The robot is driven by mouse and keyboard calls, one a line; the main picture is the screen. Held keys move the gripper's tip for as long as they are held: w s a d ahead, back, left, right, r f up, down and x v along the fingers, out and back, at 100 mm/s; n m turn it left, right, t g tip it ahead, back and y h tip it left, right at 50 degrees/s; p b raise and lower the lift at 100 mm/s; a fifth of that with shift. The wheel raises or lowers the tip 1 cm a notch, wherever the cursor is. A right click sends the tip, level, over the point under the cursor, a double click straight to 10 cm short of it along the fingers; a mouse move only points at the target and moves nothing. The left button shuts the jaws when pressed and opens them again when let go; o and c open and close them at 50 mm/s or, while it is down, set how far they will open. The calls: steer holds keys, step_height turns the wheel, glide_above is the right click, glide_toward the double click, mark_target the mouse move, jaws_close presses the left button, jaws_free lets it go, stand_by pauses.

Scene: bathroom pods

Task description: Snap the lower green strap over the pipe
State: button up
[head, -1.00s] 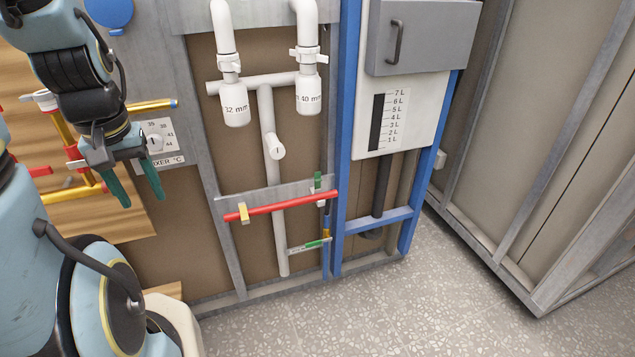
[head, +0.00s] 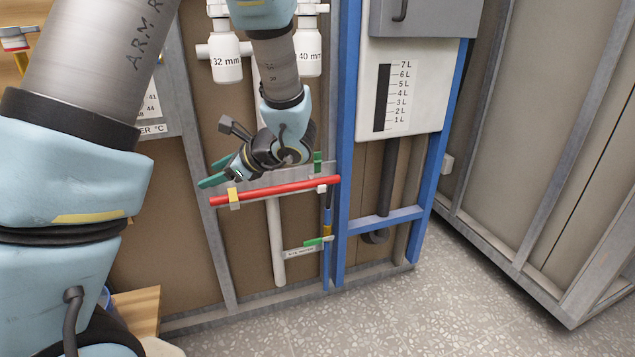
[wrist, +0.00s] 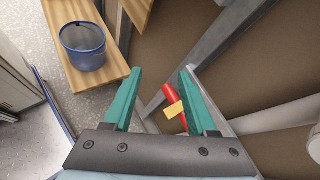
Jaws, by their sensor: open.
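The lower green strap (head: 314,242) lies roughly level at a small labelled plate (head: 299,251), beside a thin upright pipe (head: 327,222) with blue and yellow parts. I cannot tell whether it touches that pipe. An upper green strap (head: 318,158) stands upright above the right end of the red pipe (head: 285,187). My gripper (head: 213,172) is open and empty, its green fingers above the red pipe's left end, up and left of the lower strap. In the wrist view, my gripper (wrist: 160,72) shows the red pipe (wrist: 169,92) and yellow strap (wrist: 174,110) between its fingers. No green strap shows there.
A white drain pipe (head: 278,245) runs down left of the lower strap. A blue frame (head: 344,225) stands close on the right. The speckled floor (head: 395,315) is clear.

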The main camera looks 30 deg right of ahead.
steer(key=d+f+m+t+h+b, duration=0.4)
steer(key=d+m+t, duration=0.25)
steer(key=d, duration=0.85)
steer(key=m+t+h+b, duration=0.2)
steer(key=m+h, duration=0.4)
glide_toward(318, 155)
steer(key=w, duration=0.3)
steer(key=w+d, duration=0.1)
steer(key=w, duration=0.2)
steer(key=w+b, duration=0.1)
steer(key=w, duration=0.3)
steer(key=shift+w+d+r, duration=0.1)
steer(key=shift+d, duration=0.05)
jaws_close()
